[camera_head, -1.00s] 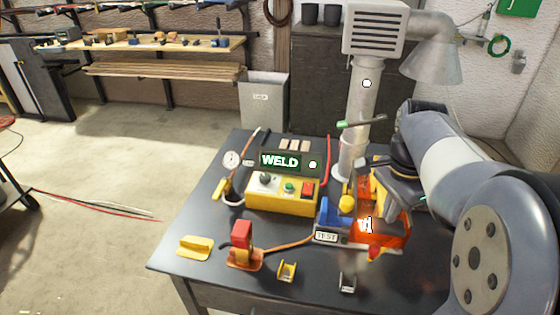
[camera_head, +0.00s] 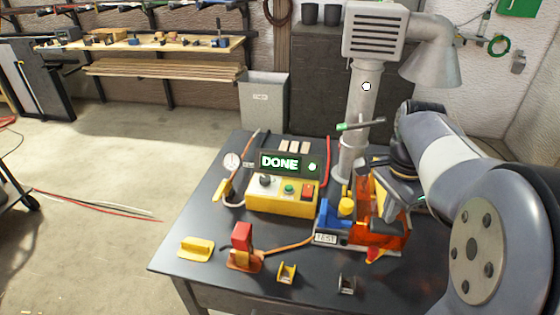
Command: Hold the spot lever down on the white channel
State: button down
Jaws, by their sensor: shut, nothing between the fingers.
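The blue spot-welding machine with a TEST label (camera_head: 326,238) and a yellow knob (camera_head: 346,206) stands at the table's right side. An orange see-through screen (camera_head: 378,235) stands at its right. My gripper (camera_head: 398,190) reaches in from the right, shut, just behind and above this screen; its fingertips are hard to make out. The spot lever cannot be told apart clearly there, nor whether my gripper touches it. A small pale channel (camera_head: 347,284) sits at the table's front edge; whether another lies under the lever is hidden. The display (camera_head: 283,163) reads DONE beside a lit green lamp.
A yellow control box (camera_head: 283,195) with knob and buttons stands mid-table. A red-and-orange clamp-like piece (camera_head: 242,245), a yellow block (camera_head: 196,248) and a yellow channel (camera_head: 286,272) lie in front. A fume duct (camera_head: 359,115) rises behind.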

notch_tip(320, 180, up, 10)
jog(key=w+p, duration=0.2)
jog(key=p, duration=0.7)
jog(key=shift+w+d, duration=0.35)
jog(key=shift+d, duration=0.05)
jog(key=shift+r, duration=0.15)
